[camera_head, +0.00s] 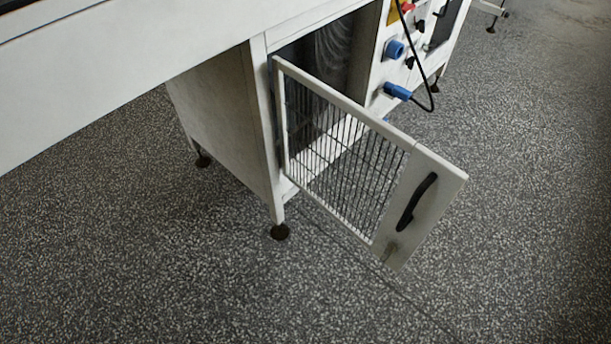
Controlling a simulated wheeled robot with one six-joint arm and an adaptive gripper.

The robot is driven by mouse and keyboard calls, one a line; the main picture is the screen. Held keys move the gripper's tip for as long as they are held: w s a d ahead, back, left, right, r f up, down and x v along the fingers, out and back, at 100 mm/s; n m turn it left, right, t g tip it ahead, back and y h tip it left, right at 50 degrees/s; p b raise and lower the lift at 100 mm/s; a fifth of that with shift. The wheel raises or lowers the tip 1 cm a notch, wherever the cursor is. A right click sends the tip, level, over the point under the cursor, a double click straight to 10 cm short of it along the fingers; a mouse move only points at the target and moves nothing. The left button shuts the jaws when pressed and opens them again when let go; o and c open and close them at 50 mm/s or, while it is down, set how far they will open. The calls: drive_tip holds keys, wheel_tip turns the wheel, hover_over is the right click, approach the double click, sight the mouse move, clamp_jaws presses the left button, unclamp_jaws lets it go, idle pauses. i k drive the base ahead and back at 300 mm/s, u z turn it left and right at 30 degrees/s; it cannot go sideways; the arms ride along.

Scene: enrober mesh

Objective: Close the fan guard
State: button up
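The fan guard (434,187) is a white hinged frame with a barred grille and a solid end panel. It stands wide open in the head view, swung out from the machine cabinet (222,125) over the floor. Its hinge side is at the left edge of the cabinet opening. A black curved handle (416,201) is on the end panel, at the free edge. The cabinet opening (345,47) behind the guard is dark, and a ribbed dark surface shows inside. My gripper is not in view.
A side panel with blue connectors (396,91), a red knob (407,6) and a black cable (431,95) is right of the opening. A white conveyor body (120,60) overhangs at upper left. The cabinet stands on dark feet (280,232). The speckled floor (520,250) is clear in front and right.

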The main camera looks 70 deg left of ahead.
sight(429, 183)
drive_tip(key=u, duration=0.55)
drive_tip(key=k, duration=0.75)
drive_tip(key=u, duration=1.5)
